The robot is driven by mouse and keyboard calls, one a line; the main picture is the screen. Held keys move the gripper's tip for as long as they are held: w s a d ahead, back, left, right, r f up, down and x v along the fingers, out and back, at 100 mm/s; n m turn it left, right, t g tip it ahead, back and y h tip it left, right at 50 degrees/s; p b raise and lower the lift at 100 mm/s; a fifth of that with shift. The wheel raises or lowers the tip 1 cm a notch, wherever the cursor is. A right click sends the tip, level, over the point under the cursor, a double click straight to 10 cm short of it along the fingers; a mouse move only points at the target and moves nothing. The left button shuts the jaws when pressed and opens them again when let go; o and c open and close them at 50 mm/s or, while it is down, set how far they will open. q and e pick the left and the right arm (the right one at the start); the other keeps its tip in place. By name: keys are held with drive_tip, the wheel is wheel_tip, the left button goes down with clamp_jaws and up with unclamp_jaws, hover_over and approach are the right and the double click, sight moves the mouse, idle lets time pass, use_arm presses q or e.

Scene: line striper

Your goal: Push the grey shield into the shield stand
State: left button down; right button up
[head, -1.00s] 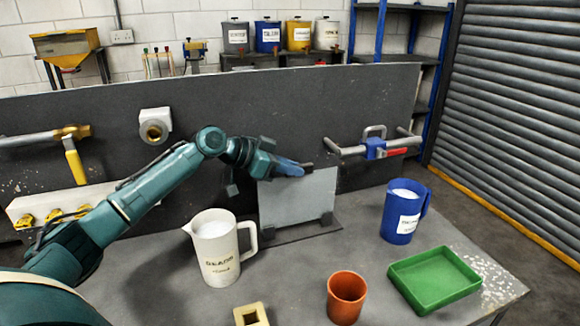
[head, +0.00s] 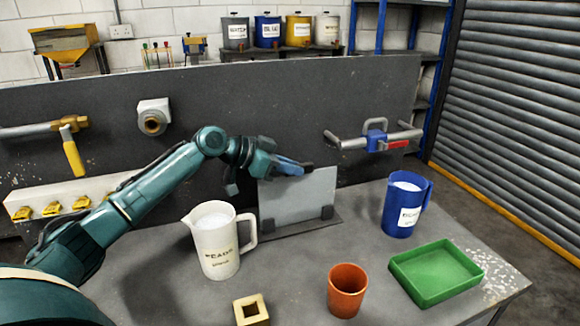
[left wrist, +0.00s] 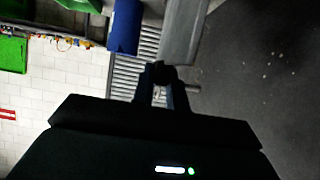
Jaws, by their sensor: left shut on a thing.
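The grey shield (head: 298,196) is a flat, light grey plate standing upright. Its lower edge is between the dark blocks of the shield stand (head: 300,229), a dark flat base on the bench. Whether it sits fully down cannot be told. My left gripper (head: 305,168) is at the shield's top edge and shut on it, hiding part of that edge. In the left wrist view the fingertips (left wrist: 163,76) meet the end of the grey shield (left wrist: 184,32). My right gripper is not in view.
A white jug (head: 214,243) stands close left of the stand. A blue jug (head: 405,207) stands to the right. An orange cup (head: 346,291), green tray (head: 437,273) and yellow square block (head: 251,311) are nearer. A dark panel (head: 230,100) rises behind.

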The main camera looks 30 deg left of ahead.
use_arm(q)
drive_tip(key=shift+f, duration=0.3)
drive_tip(key=c, duration=1)
unclamp_jaws()
drive_tip(key=shift+f, duration=0.1)
drive_tip(key=shift+s, duration=0.1)
drive_tip(key=shift+b+v, duration=0.55)
drive_tip(key=shift+v, duration=2.65)
drive_tip(key=shift+a, duration=0.1)
